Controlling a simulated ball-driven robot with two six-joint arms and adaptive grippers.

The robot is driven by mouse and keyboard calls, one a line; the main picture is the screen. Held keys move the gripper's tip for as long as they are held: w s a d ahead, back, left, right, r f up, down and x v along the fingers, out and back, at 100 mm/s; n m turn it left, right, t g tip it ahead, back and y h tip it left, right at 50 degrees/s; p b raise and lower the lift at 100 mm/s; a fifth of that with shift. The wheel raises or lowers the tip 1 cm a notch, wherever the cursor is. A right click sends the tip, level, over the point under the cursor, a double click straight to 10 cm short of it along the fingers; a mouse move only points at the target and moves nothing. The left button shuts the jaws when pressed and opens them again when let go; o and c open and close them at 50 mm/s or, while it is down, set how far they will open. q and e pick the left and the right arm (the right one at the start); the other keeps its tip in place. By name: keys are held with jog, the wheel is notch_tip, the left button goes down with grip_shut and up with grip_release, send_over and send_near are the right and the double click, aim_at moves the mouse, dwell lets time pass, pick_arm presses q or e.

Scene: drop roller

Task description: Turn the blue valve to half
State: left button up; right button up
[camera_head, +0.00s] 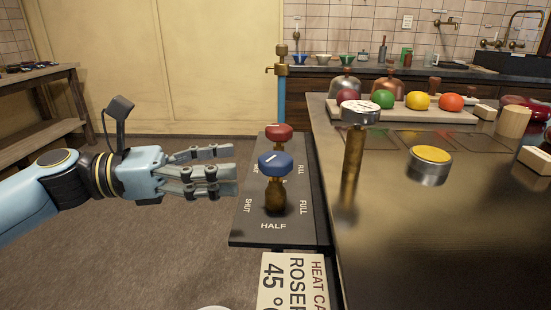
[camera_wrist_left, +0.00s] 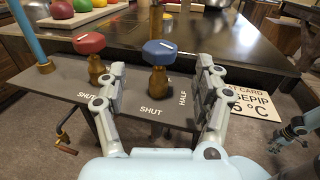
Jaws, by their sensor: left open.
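The blue valve (camera_head: 275,163) is a round knob with a white mark on a brass stem, on a dark panel (camera_head: 245,232) lettered SHUT, HALF and FULL. HALF is on the panel's near side. My left gripper (camera_head: 212,172) is open and empty, just left of the blue valve in the head view. In the left wrist view, the left gripper's fingers (camera_wrist_left: 161,68) are spread either side of the blue valve (camera_wrist_left: 160,52), with gaps visible. The mark's exact setting is hard to read. My right gripper (camera_wrist_left: 294,132) shows partly at the right edge of the wrist view.
A red valve (camera_head: 279,133) stands just behind the blue one. A blue pipe (camera_head: 282,100) rises beyond it. The dark worktop (camera_head: 440,240) on the right carries a tall brass post with a silver cap (camera_head: 360,112).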

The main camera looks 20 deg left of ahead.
aim_at(276, 156)
pick_arm(q)
jog(key=x, duration=0.7)
jog(key=shift+w+d, duration=0.3)
jog(key=shift+d, duration=0.2)
jog(key=shift+c, duration=0.2)
jog(key=c, duration=1.1)
jog(key=shift+r+t+p, duration=0.1)
jog(key=shift+t+p, duration=0.2)
jog(key=shift+p, duration=0.3)
jog(key=shift+c, duration=0.2)
jog(key=n+t+y+p, duration=0.3)
jog(key=p, duration=0.2)
jog(key=shift+r+t, duration=0.15)
jog(key=shift+t, duration=0.15)
jog(key=shift+f+n+t+y+p, duration=0.15)
jog(key=shift+n+t+y+p, duration=0.55)
jog(key=shift+y, duration=0.2)
jog(key=shift+f+n+t+y+p, duration=0.1)
jog(key=shift+n+t+y+p, duration=0.45)
jog(key=shift+n+y, duration=0.3)
pick_arm(e)
jog(key=w+r, duration=0.3)
jog(key=r, duration=0.5)
jog(key=shift+w+d+r, duration=0.25)
jog(key=shift+d+r, duration=0.1)
jog(key=shift+d, duration=0.1)
